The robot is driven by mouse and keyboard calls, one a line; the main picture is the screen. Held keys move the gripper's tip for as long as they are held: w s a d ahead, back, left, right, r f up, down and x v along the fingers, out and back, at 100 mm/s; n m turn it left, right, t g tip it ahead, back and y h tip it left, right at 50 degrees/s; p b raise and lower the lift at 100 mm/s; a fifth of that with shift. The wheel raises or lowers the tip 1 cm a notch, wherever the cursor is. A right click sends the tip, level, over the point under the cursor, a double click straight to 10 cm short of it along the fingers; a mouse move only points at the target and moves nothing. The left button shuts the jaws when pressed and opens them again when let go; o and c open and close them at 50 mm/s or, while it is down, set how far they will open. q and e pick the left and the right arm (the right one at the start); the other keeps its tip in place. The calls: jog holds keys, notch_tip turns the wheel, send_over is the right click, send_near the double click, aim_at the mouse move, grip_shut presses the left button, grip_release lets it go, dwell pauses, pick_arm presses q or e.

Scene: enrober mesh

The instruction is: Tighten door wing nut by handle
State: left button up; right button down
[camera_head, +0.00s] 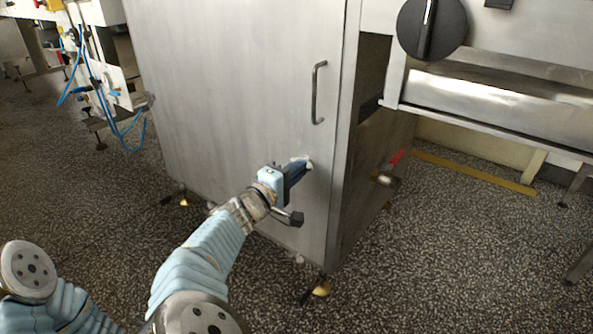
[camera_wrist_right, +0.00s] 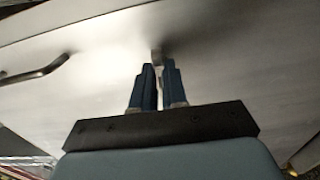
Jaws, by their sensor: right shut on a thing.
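The grey steel door (camera_head: 235,90) of the cabinet is closed and carries a bar handle (camera_head: 317,92) near its right edge. The handle also shows at the left in the right wrist view (camera_wrist_right: 38,72). The small pale wing nut (camera_head: 308,162) is on the door's lower right, below the handle; in the right wrist view it shows between and just beyond the fingertips (camera_wrist_right: 156,54). My right gripper (camera_head: 299,169) has its blue fingers shut on the wing nut, partly hiding it. The fingers also show in the right wrist view (camera_wrist_right: 158,75). My left gripper is out of view.
A red-handled valve (camera_head: 394,160) sticks out at the cabinet's right side. A machine with a black knob (camera_head: 432,28) stands at the upper right. Blue hoses (camera_head: 98,85) hang at the left. Speckled floor (camera_head: 450,260) is clear at the front right.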

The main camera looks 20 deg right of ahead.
jog(key=c, duration=1.2)
grip_release()
jog(key=shift+o, duration=0.2)
jog(key=p+v, duration=0.2)
jog(key=v, duration=1.1)
jog(key=shift+s+a, duration=0.25)
jog(key=shift+a, duration=0.05)
